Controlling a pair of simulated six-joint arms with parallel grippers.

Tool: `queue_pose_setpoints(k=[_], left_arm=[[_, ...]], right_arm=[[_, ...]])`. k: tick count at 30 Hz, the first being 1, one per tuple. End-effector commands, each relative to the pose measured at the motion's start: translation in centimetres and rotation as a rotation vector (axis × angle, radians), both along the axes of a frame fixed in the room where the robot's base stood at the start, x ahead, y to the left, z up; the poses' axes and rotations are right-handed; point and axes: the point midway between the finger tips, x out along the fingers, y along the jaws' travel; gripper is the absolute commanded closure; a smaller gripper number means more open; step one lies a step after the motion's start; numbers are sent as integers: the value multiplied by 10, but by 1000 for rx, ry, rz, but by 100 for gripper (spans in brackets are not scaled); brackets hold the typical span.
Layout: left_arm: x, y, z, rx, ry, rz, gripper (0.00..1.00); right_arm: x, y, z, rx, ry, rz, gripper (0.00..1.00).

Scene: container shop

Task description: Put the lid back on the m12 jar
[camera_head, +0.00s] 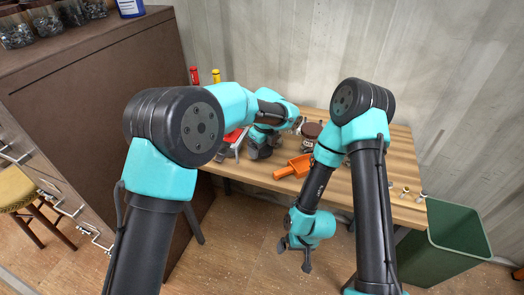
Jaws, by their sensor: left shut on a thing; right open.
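A brown round lid (313,129) shows at the back of the wooden table, beside my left gripper (300,123). That gripper is shut on it, as far as the small view shows. A jar (308,146) shows just below the lid in the picture, partly hidden. I cannot tell whether the lid touches the jar's rim, and no label is readable. My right gripper (295,262) is open and empty, low in front of the table, above the floor.
An orange scoop (293,168) lies near the table's front edge. Small metal parts (406,190) lie at the right end. Red (194,74) and yellow (216,75) tops stand behind my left arm. A green bin (450,245) stands at right. Jars stand on the brown cabinet (95,60).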

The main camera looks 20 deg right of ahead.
Motion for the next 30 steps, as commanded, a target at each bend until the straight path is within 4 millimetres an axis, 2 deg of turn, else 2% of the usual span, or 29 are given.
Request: queue_pose_setpoints(k=[8,21,25,30], left_arm=[[-34,9,2,3,3,-3,38],[-122,35,11,3,3,-2,38],[-140,40,12,2,3,-3,38],[-151,43,13,1,2,-2,38]], right_arm=[[0,0,0,0,0,0,0],[0,0,0,0,0,0,0],[0,0,0,0,0,0,0],[0,0,0,0,0,0,0]])
